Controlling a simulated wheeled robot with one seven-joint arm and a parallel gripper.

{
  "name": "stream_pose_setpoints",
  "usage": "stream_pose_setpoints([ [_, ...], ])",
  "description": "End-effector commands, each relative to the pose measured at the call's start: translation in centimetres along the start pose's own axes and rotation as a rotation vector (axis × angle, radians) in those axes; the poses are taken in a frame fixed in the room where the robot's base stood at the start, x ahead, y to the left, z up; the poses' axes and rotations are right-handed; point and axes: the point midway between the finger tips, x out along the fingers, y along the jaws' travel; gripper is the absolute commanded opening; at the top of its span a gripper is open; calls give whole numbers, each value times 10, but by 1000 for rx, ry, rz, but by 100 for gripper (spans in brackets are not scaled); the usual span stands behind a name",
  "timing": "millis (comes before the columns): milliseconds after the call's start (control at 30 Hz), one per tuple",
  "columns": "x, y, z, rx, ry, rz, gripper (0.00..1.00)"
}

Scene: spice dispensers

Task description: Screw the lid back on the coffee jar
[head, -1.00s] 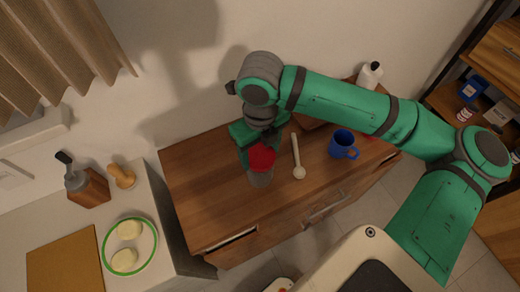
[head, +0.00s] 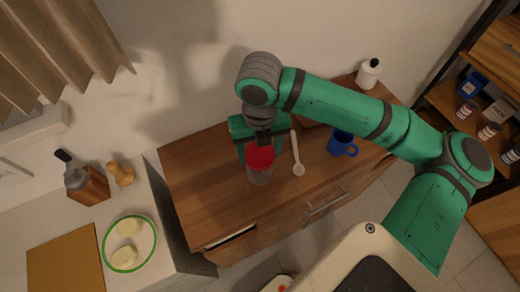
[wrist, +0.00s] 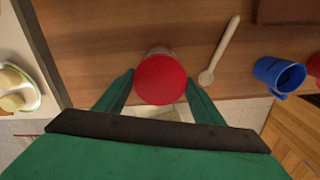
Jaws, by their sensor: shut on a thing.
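The red lid (head: 260,158) sits at the mouth of the coffee jar (head: 260,178), a clear greyish jar standing upright on the wooden cabinet top. In the wrist view the lid (wrist: 160,82) hides most of the jar (wrist: 158,51). My gripper (wrist: 160,84) comes from above, with one green finger on each side of the lid, shut on it. In the head view my gripper (head: 260,150) is partly hidden by my wrist. I cannot tell how far the lid's thread is engaged.
A pale wooden spoon (head: 297,155) lies close to the right of the jar. A blue mug (head: 342,143) stands farther right, and a white bottle (head: 368,73) stands at the back. The cabinet top (head: 205,190) is clear to the left. A green-rimmed plate (head: 130,244) is on the left counter.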

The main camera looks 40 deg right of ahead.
Motion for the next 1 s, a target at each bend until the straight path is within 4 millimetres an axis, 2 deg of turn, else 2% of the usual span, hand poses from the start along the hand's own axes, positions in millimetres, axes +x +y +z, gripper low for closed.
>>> stream_pose_setpoints([
  [333, 0, -1, 0, 377, -1, 0, 39],
  [467, 0, -2, 0, 434, -1, -1, 39],
  [767, 0, -2, 0, 445, -1, 0, 39],
  [1000, 1, -1, 0, 669, 1, 2, 39],
])
